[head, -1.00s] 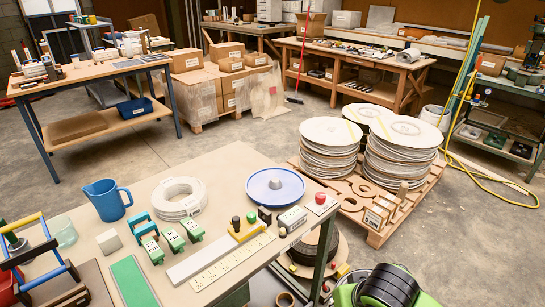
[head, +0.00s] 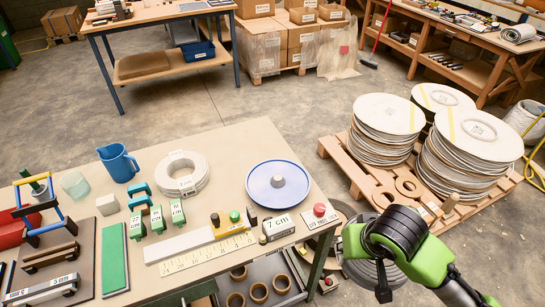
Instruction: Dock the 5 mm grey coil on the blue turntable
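The blue turntable (head: 254,193) is a round disc with a raised grey hub, near the right end of the bench, and carries no coil. A pale grey coil (head: 182,184) with small labels lies flat on the bench to its left; its label is too small to read. A block labelled 5 mm (head: 55,286) lies at the lower left of the bench. My green and black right arm reaches in from the lower right, beyond the bench's right edge; its gripper (head: 384,292) points down and its opening is unclear. My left gripper is out of view.
A pallet of stacked discs (head: 388,130) stands to the right.

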